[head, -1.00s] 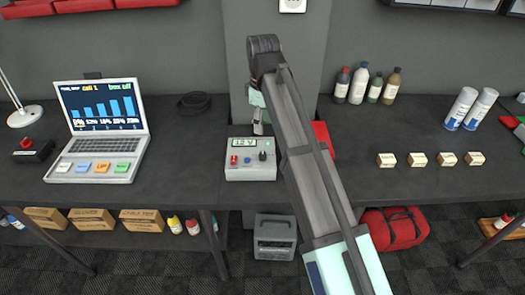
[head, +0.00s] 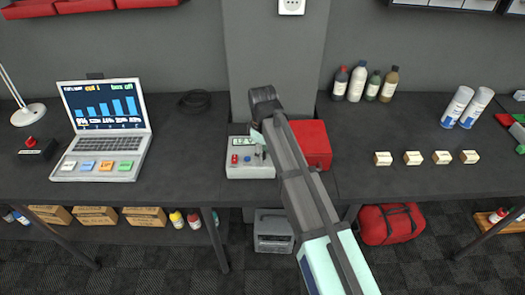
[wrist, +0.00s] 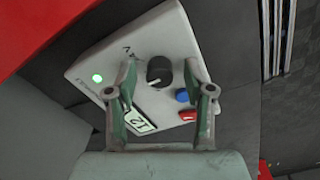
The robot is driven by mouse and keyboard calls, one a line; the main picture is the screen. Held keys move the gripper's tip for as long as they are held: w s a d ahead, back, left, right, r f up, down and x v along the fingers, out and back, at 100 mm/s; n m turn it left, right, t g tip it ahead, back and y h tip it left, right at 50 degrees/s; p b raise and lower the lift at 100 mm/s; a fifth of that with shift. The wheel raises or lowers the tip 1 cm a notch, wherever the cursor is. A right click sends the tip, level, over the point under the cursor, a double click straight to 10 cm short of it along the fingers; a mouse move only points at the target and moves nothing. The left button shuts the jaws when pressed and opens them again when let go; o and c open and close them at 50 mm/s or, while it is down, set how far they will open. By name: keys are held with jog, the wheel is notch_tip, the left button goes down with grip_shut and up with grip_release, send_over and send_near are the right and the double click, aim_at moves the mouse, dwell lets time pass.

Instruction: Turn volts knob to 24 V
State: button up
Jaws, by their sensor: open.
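The power supply box (head: 250,172) stands on the dark bench in the head view, light grey with a display, a red button and a blue button. In the wrist view its casing (wrist: 190,35) fills the middle. The black volts knob (wrist: 159,71) has a white pointer mark. The display (wrist: 140,122) appears to read 12, partly covered by a finger. My gripper (wrist: 163,85) is open, with one finger on each side of the knob as seen from the wrist. I cannot tell whether either finger touches it. In the head view my arm partly hides the box's right side.
A red box (head: 312,145) stands right behind my arm. A laptop (head: 103,130) is at left. Small blocks (head: 413,158), bottles (head: 358,82) and spray cans (head: 457,107) stand at right.

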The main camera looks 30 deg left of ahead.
grip_shut()
jog(key=shift+m, duration=0.3)
jog(key=m+b, duration=0.1)
jog(key=m, duration=0.3)
jog(key=shift+m, duration=2.1)
